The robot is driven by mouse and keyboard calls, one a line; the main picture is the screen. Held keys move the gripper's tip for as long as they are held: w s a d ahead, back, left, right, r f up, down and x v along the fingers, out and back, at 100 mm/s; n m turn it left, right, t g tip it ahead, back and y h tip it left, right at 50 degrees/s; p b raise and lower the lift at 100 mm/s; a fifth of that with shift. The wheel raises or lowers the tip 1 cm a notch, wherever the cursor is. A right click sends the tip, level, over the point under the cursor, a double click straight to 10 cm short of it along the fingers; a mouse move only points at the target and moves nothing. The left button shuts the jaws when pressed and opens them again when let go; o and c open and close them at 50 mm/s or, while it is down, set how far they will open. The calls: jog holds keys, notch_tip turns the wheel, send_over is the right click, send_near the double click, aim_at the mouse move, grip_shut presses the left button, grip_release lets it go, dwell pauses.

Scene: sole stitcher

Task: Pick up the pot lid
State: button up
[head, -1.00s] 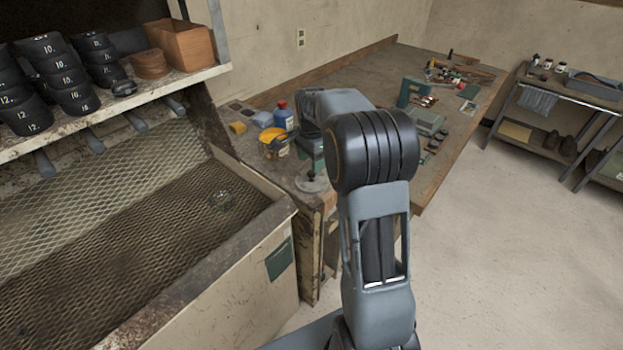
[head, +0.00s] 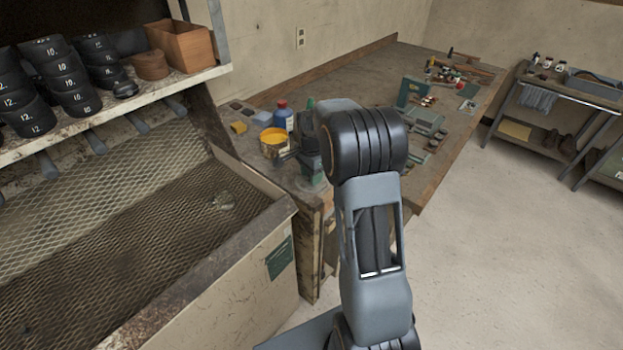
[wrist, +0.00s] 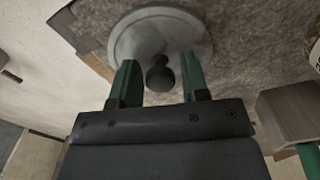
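The pot lid (wrist: 187,33) is a pale grey metal disc with a dark round knob, lying on the bench top. In the wrist view my gripper (wrist: 160,66) is open, with one green finger on each side of the knob and gaps showing between. In the head view my gripper (head: 309,165) is low over the bench's near left corner, and only a pale edge of the lid (head: 305,188) shows below it.
A pot with yellow contents (head: 273,142) and a blue bottle (head: 284,117) stand close behind my gripper. The workbench (head: 345,80) carries tools further back. A mesh-floored bin (head: 120,235) lies to the left.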

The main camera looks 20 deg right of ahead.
jog(key=c, duration=0.7)
jog(key=shift+r, duration=0.1)
